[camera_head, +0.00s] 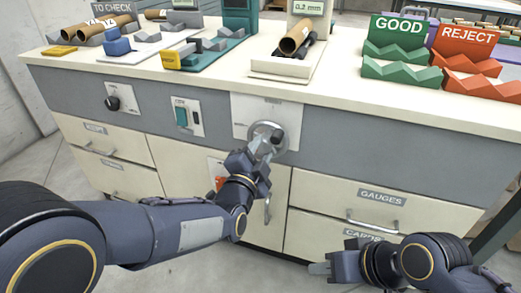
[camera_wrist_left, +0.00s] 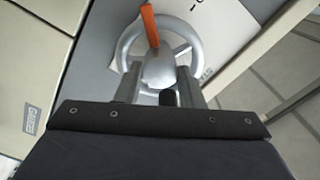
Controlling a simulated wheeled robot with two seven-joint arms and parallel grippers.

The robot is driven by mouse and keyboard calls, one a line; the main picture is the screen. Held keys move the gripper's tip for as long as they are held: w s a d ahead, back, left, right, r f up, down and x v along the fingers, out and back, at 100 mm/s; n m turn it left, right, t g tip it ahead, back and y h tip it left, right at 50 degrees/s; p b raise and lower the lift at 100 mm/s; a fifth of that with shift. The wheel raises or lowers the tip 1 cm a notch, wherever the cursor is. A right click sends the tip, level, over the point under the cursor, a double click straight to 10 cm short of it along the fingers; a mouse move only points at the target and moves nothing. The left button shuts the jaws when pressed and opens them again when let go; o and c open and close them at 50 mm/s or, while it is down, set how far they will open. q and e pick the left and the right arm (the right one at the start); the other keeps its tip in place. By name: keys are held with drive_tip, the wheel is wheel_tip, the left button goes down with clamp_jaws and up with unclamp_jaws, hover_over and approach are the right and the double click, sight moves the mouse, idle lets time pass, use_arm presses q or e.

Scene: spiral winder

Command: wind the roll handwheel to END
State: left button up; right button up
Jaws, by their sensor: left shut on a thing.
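The silver roll handwheel (camera_head: 267,123) sits on a white plate on the front of the bench. In the left wrist view the handwheel (camera_wrist_left: 123,47) shows its ring, a rounded hub and an orange pointer (camera_wrist_left: 150,26) aimed up and slightly left. My left gripper (camera_head: 262,158) is at the lower part of the wheel. In the left wrist view the left gripper (camera_wrist_left: 160,92) has its fingers on either side of the hub area, with a dark piece between them. It is shut on the handwheel; the exact contact is partly hidden. My right gripper (camera_head: 333,262) is low at the front right, away from the wheel.
A black knob (camera_head: 113,103) and a teal switch (camera_head: 182,117) are left of the wheel. Drawers (camera_head: 340,203) with handles lie below right. Brown tubes, a gauge stand (camera_head: 282,66), and green GOOD (camera_head: 398,72) and red REJECT (camera_head: 458,84) racks stand on the top.

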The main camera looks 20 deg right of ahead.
use_arm(q)
drive_tip(key=m, duration=0.4)
drive_tip(key=shift+m+p, duration=0.3)
drive_tip(key=shift+p, duration=0.05)
drive_tip(key=shift+m+p, duration=0.3)
drive_tip(key=shift+m, duration=2)
drive_tip(key=o, duration=1)
drive_tip(key=p+v, duration=0.1)
drive_tip(key=v, duration=0.6)
drive_tip(key=shift+s+a+p, duration=0.25)
drive_tip(key=shift+s+p, duration=0.05)
